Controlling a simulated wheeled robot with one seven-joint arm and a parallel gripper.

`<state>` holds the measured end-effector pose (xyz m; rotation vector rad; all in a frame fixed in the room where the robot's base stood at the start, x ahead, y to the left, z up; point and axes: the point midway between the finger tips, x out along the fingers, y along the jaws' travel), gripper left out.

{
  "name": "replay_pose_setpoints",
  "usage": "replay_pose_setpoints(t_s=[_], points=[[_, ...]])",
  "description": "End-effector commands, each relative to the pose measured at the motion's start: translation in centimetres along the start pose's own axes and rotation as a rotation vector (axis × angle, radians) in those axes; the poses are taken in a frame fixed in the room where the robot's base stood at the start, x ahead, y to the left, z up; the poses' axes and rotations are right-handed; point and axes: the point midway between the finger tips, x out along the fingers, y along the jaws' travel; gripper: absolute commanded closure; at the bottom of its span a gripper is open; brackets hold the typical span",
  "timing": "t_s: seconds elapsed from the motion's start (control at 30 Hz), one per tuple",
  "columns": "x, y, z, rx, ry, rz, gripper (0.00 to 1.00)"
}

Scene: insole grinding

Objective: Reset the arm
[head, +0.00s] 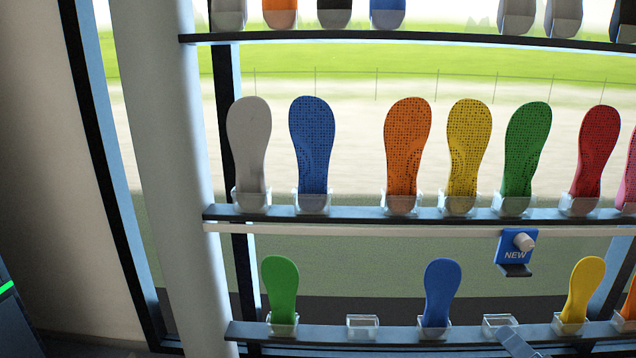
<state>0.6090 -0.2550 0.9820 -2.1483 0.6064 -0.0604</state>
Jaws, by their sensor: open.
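My gripper is not clearly in view in the head view, so what it holds cannot be seen. Insoles stand upright in clear holders on three shelves. The middle shelf (345,214) holds a grey insole (248,145), a blue one (312,145), an orange one (407,145), a yellow one (468,145), a green one (527,145) and a red one (598,145). The lower shelf (395,335) holds a green insole (279,285), a blue one (441,287) and a yellow one (585,284).
Two lower holders are empty, one left of centre (362,325) and one at the right (499,322). A slanted grey-blue piece (515,343) is unclear. A blue NEW sign (512,249) hangs below the middle shelf. A grey pillar (165,150) stands at left.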

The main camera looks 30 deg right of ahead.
Motion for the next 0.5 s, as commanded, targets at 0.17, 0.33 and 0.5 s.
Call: replay_pose_setpoints(t_s=[0.17, 0.33, 0.5], points=[[-5.8, -0.5, 5.7, -0.245, -0.087, -0.024, 0.4], [-11.6, -1.5, 9.5, -0.468, -0.157, -0.085, 0.4], [-17.9, -3.0, 11.9, -0.675, -0.222, -0.177, 0.4]])
